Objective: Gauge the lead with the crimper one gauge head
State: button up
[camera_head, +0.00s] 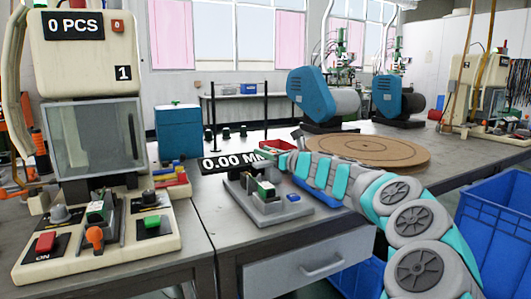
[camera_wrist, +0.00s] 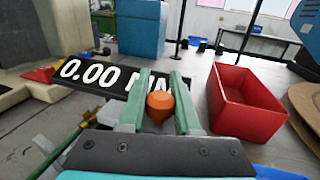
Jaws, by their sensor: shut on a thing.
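The crimper one gauge shows in the head view as a grey base (camera_head: 268,212) with a black display (camera_head: 232,161) reading 0.00, its unit partly hidden. The display (camera_wrist: 100,80) also fills the middle left of the wrist view. My gripper (camera_wrist: 160,88) has its two green fingers on either side of an orange rounded piece (camera_wrist: 160,106) and is shut on it; I cannot tell whether this is the lead's end. In the head view my gripper (camera_head: 287,161) is above and behind the gauge base, seen from the side, and the held piece is hidden there.
A red open bin (camera_wrist: 245,103) stands close right of my gripper. Crimper one (camera_head: 90,120), marked 0 PCS, is at the left. A teal box (camera_head: 179,131) stands behind. A round brown board (camera_head: 367,151) lies right. Blue crates (camera_head: 495,222) stand by the bench's right side.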

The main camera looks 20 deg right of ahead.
grip_shut()
dwell(0.6)
jog(key=shift+a, duration=0.1)
jog(key=a, duration=0.4)
jog(key=shift+a, duration=0.25)
jog(key=o, duration=0.8)
grip_release()
jog(key=shift+a, duration=0.1)
jog(key=shift+s, duration=0.1)
jog(key=shift+v, duration=3.9)
